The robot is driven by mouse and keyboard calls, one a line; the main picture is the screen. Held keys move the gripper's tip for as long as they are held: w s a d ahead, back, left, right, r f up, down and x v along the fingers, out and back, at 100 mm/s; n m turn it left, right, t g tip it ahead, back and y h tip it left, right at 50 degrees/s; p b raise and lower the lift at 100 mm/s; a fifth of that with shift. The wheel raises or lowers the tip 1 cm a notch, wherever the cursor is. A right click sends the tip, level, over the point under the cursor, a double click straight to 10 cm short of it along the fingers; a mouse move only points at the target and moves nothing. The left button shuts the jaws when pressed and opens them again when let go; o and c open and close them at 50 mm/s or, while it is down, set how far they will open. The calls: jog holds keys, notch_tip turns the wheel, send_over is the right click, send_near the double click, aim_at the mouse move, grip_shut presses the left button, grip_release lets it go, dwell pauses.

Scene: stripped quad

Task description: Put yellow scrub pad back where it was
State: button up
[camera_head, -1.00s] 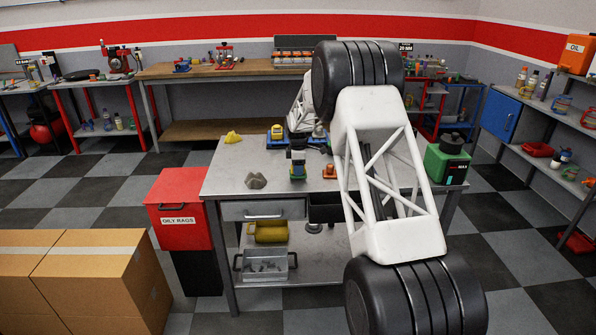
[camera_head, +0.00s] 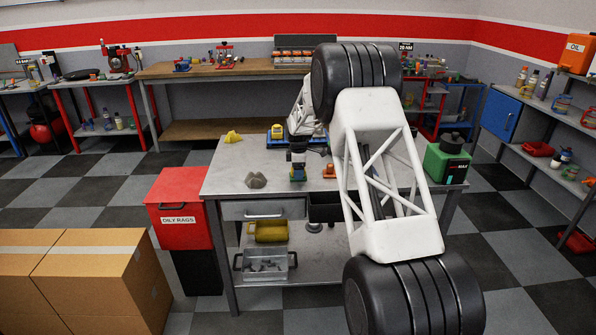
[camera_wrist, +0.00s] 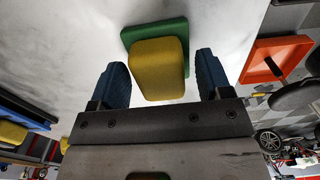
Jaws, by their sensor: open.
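The yellow scrub pad (camera_wrist: 160,68), a yellow block with a green layer behind it, shows in the wrist view between my gripper's two blue fingers. My gripper (camera_wrist: 166,78) is open, with a visible gap between each finger and the yellow block. In the head view my gripper (camera_head: 298,158) is small, over the middle of the grey workbench (camera_head: 225,178). A small green and blue patch below it there appears to be the pad and fingers; details are too small to tell.
A blue tray with a yellow block (camera_head: 277,132) stands behind my gripper, and an orange tray (camera_head: 329,171) is just right. A grey lump (camera_head: 256,181), a yellow wedge (camera_head: 232,137) and a green can (camera_head: 447,160) are on the bench.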

jog(key=shift+r, duration=0.1)
notch_tip(320, 180, up, 12)
dwell(0.8)
dwell(0.3)
jog(key=shift+r, duration=0.1)
